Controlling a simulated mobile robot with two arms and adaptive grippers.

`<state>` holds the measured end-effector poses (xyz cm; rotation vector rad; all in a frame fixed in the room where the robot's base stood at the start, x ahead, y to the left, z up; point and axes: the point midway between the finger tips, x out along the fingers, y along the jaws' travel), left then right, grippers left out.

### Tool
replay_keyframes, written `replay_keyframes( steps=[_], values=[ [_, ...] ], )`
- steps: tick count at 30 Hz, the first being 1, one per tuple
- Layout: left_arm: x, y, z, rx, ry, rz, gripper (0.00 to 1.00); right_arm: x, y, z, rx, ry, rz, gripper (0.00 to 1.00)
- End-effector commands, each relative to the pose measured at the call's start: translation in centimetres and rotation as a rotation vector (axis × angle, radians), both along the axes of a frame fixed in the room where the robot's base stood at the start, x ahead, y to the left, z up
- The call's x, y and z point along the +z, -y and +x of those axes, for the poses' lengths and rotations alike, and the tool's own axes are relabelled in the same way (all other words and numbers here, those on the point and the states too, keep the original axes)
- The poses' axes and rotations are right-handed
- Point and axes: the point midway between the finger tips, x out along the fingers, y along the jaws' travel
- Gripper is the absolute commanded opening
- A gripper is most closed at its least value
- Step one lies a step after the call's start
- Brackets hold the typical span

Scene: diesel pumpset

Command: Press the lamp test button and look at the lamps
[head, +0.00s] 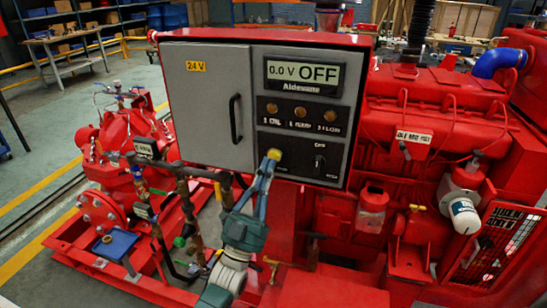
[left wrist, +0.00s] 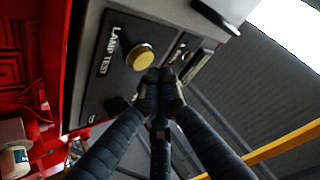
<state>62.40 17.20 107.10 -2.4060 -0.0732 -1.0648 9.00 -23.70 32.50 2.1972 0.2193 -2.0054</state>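The grey control panel (head: 345,90) carries a display (head: 304,75) reading "0.0 V OFF". Below it is a row of three dull amber lamps (head: 300,112), which look unlit. The yellow lamp test button (left wrist: 140,57), labelled "LAMP TEST", shows in the left wrist view; in the head view its yellow cap (head: 274,154) shows at my fingertips. My left gripper (head: 267,165) is shut and empty. In the left wrist view its fingertips (left wrist: 160,88) lie at the button's lower right edge. I cannot tell whether they touch it. My right gripper is out of view.
A black selector knob (head: 319,162) sits right of the button. A closed grey door (head: 208,100) with a black handle and a "24 V" label is on the left. Pipes (head: 185,200) stand below the panel; the red engine (head: 440,110) is to the right.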

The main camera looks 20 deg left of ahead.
Motion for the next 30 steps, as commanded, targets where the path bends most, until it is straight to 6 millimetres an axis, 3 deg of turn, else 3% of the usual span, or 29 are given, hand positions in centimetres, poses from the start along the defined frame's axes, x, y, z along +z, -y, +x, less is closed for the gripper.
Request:
replay_keyframes(
  steps=[30],
  values=[
    [0.01, 0.03, 0.90, 0.000, 0.000, 0.000, 0.00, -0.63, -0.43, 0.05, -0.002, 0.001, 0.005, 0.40]
  ],
)
